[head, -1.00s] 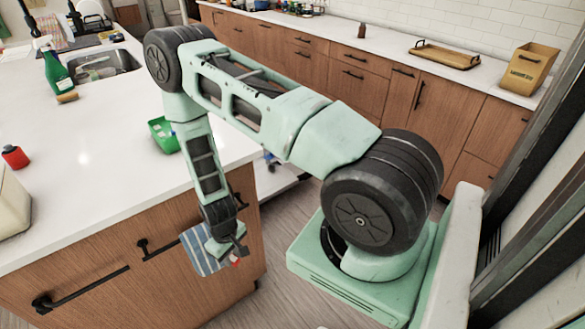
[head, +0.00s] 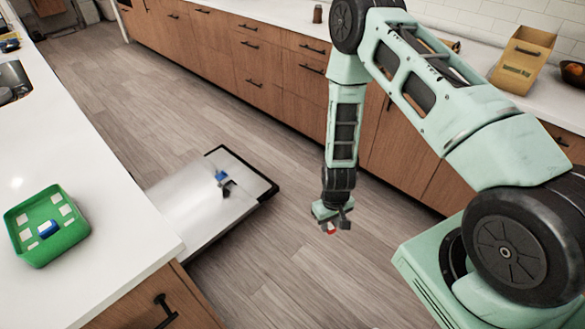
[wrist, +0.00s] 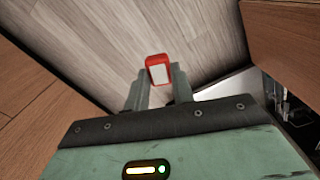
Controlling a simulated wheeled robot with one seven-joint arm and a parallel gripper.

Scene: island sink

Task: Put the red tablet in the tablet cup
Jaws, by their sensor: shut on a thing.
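My gripper (head: 332,220) is shut on the red tablet (head: 331,228), which sticks out at its fingertips over the open floor. In the wrist view the tablet (wrist: 157,58) shows a red rim and a pale face between the two fingers of my gripper (wrist: 158,82). A dishwasher-like door (head: 182,222) lies open and low to the left of my gripper. On it sits a small dark cup (head: 229,187) with a blue part beside it, which looks like the tablet cup. It is too small to see inside. My gripper is apart from the door.
The white island counter (head: 110,190) is at left, with a green tray (head: 72,247) holding pale squares and a blue piece (head: 48,229). Wooden cabinets (head: 300,100) line the back. The floor (head: 290,270) between is clear.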

